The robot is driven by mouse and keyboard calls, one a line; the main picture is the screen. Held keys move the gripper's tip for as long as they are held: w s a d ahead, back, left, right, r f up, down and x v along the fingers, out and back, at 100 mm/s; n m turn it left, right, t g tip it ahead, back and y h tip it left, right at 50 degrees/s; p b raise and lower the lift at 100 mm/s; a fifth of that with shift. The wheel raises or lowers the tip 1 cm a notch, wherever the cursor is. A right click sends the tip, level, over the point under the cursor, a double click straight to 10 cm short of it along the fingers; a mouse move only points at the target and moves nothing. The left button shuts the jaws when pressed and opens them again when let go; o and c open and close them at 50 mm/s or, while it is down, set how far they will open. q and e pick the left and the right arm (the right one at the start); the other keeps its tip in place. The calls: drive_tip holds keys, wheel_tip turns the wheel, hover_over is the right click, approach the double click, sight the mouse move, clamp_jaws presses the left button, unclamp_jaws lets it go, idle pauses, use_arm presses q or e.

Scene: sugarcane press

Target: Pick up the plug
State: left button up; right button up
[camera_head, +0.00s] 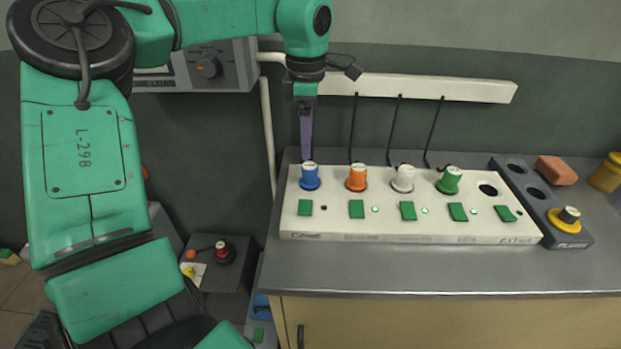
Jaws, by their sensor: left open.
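A white socket panel (410,237) lies on the grey counter with several plugs standing upright in its row of sockets. They are a blue plug (310,179), an orange plug (357,180), a white plug (402,180) and a green plug (449,181). The rightmost socket (488,190) is empty. A yellow plug (566,222) stands in a dark holder (533,200) to the right. My left gripper (306,150) points down at the blue plug, its fingertips at or just behind the plug's top. I cannot tell whether they touch it. My right gripper is out of view.
Green switches (357,209) line the panel's front. Black cords (394,130) hang from a white wall rail (430,87) behind. A red-brown block (556,170) and a yellow object (606,173) are at the far right. The counter's front strip (420,270) is clear.

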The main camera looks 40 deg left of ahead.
sight(310, 166)
use_arm(q)
drive_tip(key=f, duration=0.3)
drive_tip(key=shift+w+d+f, duration=0.15)
drive_tip(key=shift+w+f, duration=0.2)
drive_tip(key=shift+w, duration=0.05)
drive_tip(key=f, duration=0.5)
drive_tip(key=shift+a+f, duration=0.15)
drive_tip(key=shift+a, duration=0.1)
drive_tip(key=shift+w+f, duration=0.1)
drive_tip(key=shift+w, duration=0.1)
drive_tip(key=c, duration=0.3)
clamp_jaws()
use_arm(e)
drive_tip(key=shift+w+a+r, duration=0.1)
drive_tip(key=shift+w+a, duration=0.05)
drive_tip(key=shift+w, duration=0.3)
